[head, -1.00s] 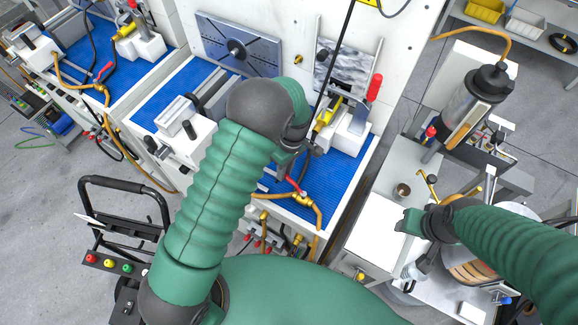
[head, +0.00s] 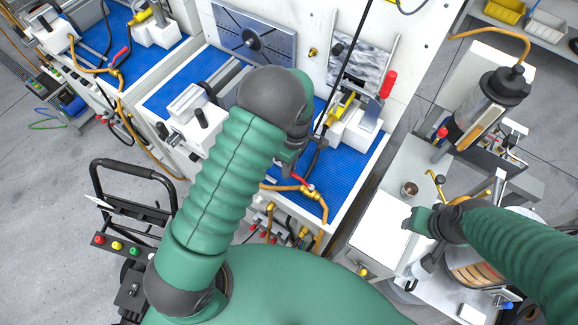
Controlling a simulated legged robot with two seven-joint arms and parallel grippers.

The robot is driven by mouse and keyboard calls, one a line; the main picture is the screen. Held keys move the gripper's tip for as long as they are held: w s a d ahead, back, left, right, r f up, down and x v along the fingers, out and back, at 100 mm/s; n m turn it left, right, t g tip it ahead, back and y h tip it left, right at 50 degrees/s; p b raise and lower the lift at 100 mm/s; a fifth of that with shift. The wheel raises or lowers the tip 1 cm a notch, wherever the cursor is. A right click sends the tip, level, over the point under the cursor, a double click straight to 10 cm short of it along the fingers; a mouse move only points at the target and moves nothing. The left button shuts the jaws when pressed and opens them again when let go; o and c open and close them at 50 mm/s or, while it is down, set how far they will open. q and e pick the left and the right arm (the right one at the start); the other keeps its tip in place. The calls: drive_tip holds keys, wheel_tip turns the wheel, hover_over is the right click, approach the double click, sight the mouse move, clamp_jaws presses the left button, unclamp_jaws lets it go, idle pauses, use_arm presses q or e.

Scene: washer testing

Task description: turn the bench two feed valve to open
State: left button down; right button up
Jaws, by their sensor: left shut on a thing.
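The feed valve on the middle blue-topped bench is a brass body (head: 309,191) on an orange hose near the bench's front edge. Its red lever (head: 301,180) shows partly. My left gripper (head: 288,171) reaches down to the lever and is shut on it. My own forearm and wrist hide most of the gripper and the lever's far end. My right gripper (head: 411,221) is at the right, above the white-topped side cabinet and away from the valve. It is small and I cannot tell if its fingers are open.
A similar red-handled valve (head: 121,58) is on the left bench. A thin black cable (head: 346,66) hangs near my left wrist. A metal cup (head: 409,189) stands near my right gripper.

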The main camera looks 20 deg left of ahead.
use_arm(q)
drive_tip(key=c, duration=1.5)
unclamp_jaws()
drive_tip(key=shift+d, duration=0.1)
drive_tip(key=shift+c, duration=0.2)
drive_tip(key=shift+o, duration=1.3)
drive_tip(key=shift+d, duration=0.1)
drive_tip(key=shift+r, duration=0.15)
drive_tip(key=shift+w+r, duration=0.15)
drive_tip(key=shift+r, duration=0.2)
drive_tip(key=w+r+b, duration=0.2)
drive_tip(key=w+r, duration=0.1)
drive_tip(key=r, duration=1.2)
drive_tip(key=shift+d+r, duration=0.25)
drive_tip(key=shift+d, duration=0.05)
